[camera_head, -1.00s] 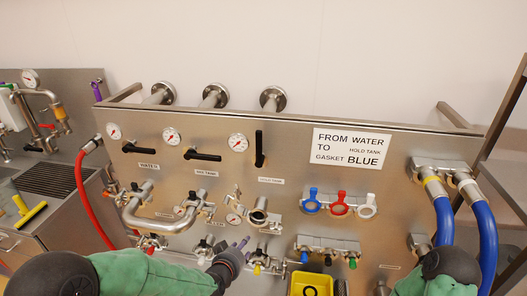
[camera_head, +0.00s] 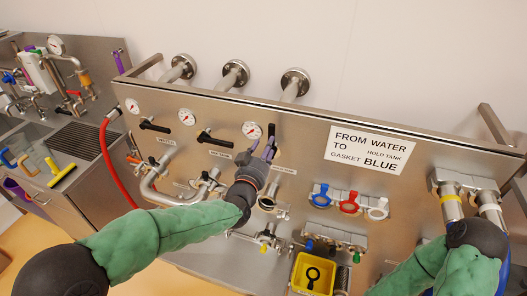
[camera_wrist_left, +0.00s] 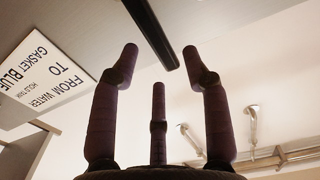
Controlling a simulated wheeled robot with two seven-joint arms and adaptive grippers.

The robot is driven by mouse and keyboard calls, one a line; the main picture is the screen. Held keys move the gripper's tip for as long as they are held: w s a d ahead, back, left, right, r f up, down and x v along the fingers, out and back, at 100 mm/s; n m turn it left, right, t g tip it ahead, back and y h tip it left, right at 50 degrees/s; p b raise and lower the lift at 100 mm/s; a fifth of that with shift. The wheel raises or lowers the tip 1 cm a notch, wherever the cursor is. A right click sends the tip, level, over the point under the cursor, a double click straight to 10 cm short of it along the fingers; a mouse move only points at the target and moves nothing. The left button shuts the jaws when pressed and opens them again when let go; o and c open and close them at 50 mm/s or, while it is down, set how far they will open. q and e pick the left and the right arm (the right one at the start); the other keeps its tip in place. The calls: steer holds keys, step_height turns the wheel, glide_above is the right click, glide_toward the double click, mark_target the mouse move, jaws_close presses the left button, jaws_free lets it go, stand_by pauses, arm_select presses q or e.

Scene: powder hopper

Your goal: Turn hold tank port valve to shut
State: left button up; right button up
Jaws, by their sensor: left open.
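The hold tank port valve is the rightmost of the three valves along the top of the steel panel. Its black bar handle (camera_head: 270,133) points upright, and its lower part is hidden behind my gripper. My left gripper (camera_head: 264,150) is open, its purple-grey fingers reaching up at the panel just below and over the handle. In the left wrist view the handle (camera_wrist_left: 150,32) comes in from the top between the two outer fingers, its end past their tips; I see no contact. The gripper (camera_wrist_left: 160,75) holds nothing. My right gripper is out of view.
The other two black handles (camera_head: 154,125) and (camera_head: 218,140) lie nearly level. A gauge (camera_head: 252,130) sits left of the hold tank handle. Steel pipe fittings and coloured clamps (camera_head: 348,203) fill the panel below. A yellow bin (camera_head: 297,271) stands at the lower middle.

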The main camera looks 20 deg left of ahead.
arm_select(q)
steer(key=w+b, duration=0.1)
steer(key=w, duration=0.5)
steer(key=shift+d, duration=0.2)
steer(key=shift+w+b, duration=0.35)
steer(key=shift+w, duration=0.05)
steer(key=shift+s+r, duration=0.1)
